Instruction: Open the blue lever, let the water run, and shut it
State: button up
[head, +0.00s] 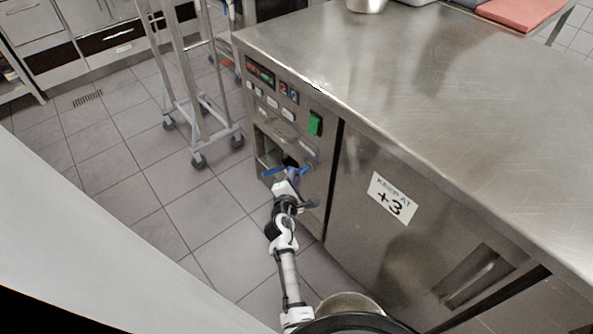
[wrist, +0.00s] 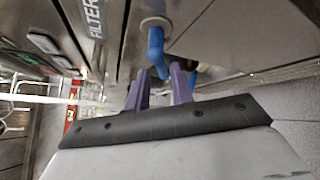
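The blue lever (wrist: 156,48) hangs from a round pale fitting on the steel front in the wrist view. Its lower end lies between or just beyond the two purple fingertips of my gripper (wrist: 160,75); I cannot tell whether they touch it. The fingers stand apart. A second bit of blue (wrist: 192,80) shows behind the right finger. In the head view, blue parts (head: 271,173) show on both sides of my gripper (head: 293,174), at the recess in the cabinet front. The spout is hidden, and no running water can be made out.
The steel counter (head: 440,60) extends to the right above the cabinet. A green switch (head: 315,123) and small buttons sit above the recess. A wheeled metal rack (head: 198,135) stands to the left on tiled floor. A round pot rim (head: 350,300) shows at the bottom.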

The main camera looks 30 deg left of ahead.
jog(key=shift+x, duration=2.35)
grip_shut()
